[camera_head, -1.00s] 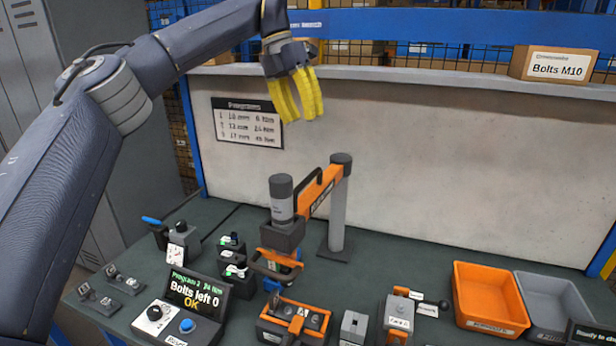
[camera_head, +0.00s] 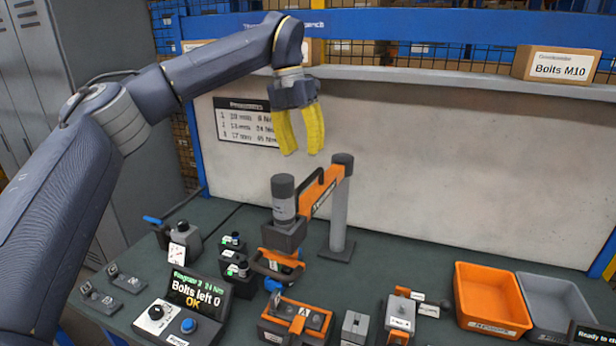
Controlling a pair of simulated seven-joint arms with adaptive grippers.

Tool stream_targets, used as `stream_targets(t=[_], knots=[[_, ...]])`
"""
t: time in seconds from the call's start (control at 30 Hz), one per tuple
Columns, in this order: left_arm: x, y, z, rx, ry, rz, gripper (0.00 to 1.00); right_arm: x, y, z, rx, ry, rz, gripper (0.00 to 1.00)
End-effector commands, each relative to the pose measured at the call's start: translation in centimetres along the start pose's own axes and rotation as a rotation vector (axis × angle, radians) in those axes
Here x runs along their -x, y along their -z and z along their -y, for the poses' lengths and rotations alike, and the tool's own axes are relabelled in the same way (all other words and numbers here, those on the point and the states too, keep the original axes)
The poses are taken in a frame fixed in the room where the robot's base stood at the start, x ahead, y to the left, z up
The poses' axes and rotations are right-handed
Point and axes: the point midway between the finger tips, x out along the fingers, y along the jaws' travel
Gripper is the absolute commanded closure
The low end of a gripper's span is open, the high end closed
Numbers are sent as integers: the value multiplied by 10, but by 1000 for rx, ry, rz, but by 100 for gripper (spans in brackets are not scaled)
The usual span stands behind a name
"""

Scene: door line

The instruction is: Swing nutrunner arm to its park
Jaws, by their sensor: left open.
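The nutrunner arm (camera_head: 322,194) is an orange beam with a dark handle, joined to a grey post (camera_head: 340,210) on the bench. The beam points toward the front left from the post. My left gripper (camera_head: 302,153) has yellow fingers pointing down. It is open and empty, above the nutrunner arm and apart from it. My right gripper is not in view.
An orange bin (camera_head: 490,298) and a grey bin (camera_head: 552,305) stand at the right. A pale back panel (camera_head: 440,150) stands behind the bench.

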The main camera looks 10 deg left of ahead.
Motion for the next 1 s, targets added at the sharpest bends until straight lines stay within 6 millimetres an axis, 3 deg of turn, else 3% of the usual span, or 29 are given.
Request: stream_targets(t=[0.1, 0.4, 0.63, 1.0], knots=[[-22, 0, 0, -3, 2, -2, 64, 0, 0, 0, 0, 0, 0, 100], [-59, 0, 0, -1, 2, -1, 64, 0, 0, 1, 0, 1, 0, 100], [-71, 0, 0, 0, 2, 0, 64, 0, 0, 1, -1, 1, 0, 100], [-72, 0, 0, -1, 1, 1, 62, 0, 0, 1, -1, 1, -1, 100]])
